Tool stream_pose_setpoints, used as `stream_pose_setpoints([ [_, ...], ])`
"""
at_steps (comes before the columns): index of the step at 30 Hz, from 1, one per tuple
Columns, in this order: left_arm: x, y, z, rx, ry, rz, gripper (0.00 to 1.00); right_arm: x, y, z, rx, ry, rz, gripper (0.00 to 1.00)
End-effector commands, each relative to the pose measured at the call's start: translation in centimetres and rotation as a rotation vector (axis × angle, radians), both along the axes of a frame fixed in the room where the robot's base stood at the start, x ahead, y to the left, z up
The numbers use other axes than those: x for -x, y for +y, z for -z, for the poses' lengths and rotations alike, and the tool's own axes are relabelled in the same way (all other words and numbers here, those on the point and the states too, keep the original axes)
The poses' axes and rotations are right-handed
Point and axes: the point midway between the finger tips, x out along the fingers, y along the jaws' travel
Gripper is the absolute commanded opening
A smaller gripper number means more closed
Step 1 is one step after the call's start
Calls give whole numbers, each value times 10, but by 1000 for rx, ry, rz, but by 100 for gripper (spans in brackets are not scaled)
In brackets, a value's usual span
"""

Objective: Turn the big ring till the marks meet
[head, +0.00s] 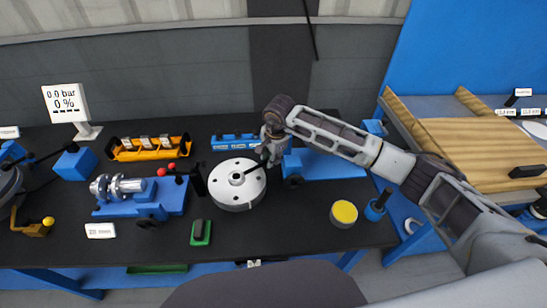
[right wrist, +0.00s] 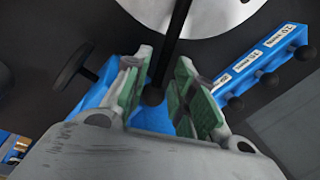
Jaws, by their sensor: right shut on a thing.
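The big ring (head: 234,191) is a round silver flanged disc with dark holes and a raised hub, lying on the black bench top. Part of its pale face shows in the right wrist view (right wrist: 215,12). My right gripper (head: 266,157) is at the ring's upper right edge. In the right wrist view its green-padded fingers (right wrist: 158,95) stand on both sides of a black rod (right wrist: 170,50) with a ball end, and are shut on it. The rod runs toward the ring. I cannot make out any marks. My left gripper is not in view.
A yellow-topped round pot (head: 344,213) and a green block (head: 201,232) are nearer the front. A blue labelled rack (head: 236,142) stands behind. A wooden tray (head: 470,145) is right.

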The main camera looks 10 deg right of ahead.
Motion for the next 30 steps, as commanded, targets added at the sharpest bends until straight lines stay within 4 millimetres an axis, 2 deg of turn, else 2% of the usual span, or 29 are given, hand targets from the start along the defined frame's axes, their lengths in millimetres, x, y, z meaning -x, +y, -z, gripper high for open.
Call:
stream_pose_setpoints([
  [6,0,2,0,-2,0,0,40,-1,-2,-1,2,-1,3,0],
  [7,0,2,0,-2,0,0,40,-1,-2,-1,2,-1,3,28],
  [9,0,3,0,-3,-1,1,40,-1,-2,-1,2,-1,3,34],
  [22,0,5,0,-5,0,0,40,0,-1,-4,0,-1,0,34],
  [30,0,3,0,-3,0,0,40,4,-3,-28,1,-3,-1,34],
])
